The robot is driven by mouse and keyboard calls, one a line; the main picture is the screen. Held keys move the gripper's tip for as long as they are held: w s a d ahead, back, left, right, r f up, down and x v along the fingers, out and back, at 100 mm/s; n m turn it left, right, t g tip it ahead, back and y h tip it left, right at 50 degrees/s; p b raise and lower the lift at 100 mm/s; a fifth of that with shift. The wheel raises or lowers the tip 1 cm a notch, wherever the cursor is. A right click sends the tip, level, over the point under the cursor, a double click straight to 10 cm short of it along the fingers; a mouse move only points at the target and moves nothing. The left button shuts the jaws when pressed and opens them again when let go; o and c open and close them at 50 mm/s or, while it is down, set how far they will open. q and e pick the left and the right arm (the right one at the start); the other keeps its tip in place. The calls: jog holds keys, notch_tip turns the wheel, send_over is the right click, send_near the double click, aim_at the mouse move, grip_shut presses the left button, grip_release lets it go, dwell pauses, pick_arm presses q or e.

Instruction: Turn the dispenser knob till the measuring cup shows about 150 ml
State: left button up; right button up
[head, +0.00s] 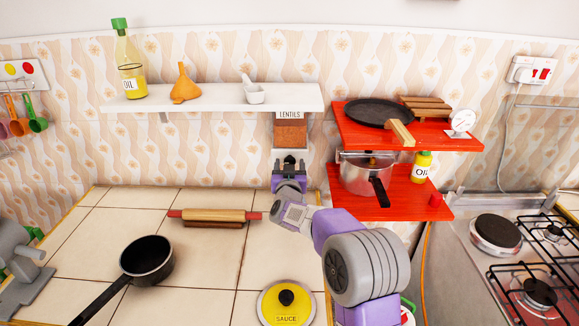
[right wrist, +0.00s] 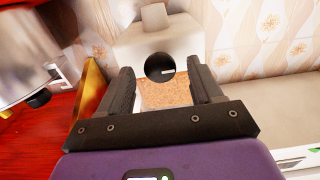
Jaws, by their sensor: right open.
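The lentil dispenser (head: 291,131), labelled LENTILS, hangs below the white shelf against the wall, with brown-orange lentils behind its window. My right gripper (head: 290,160) is raised in front of its lower part. In the right wrist view, my right gripper (right wrist: 160,72) is open, with one dark finger on each side of the round black knob (right wrist: 158,66). The knob appears centred between the fingertips, and gaps show on both sides. The lentil window also shows there (right wrist: 168,93). I cannot make out the measuring cup or its reading. My left gripper is not in view.
A red two-tier shelf (head: 448,141) with a steel pot (head: 362,178) stands close to the right of the dispenser. The white shelf (head: 215,98) is above. A rolling pin (head: 215,215), black pan (head: 147,258) and yellow lid (head: 286,305) lie on the tiled counter.

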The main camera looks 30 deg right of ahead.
jog(key=v, duration=0.7)
jog(key=shift+p, duration=0.4)
jog(key=shift+s, duration=0.15)
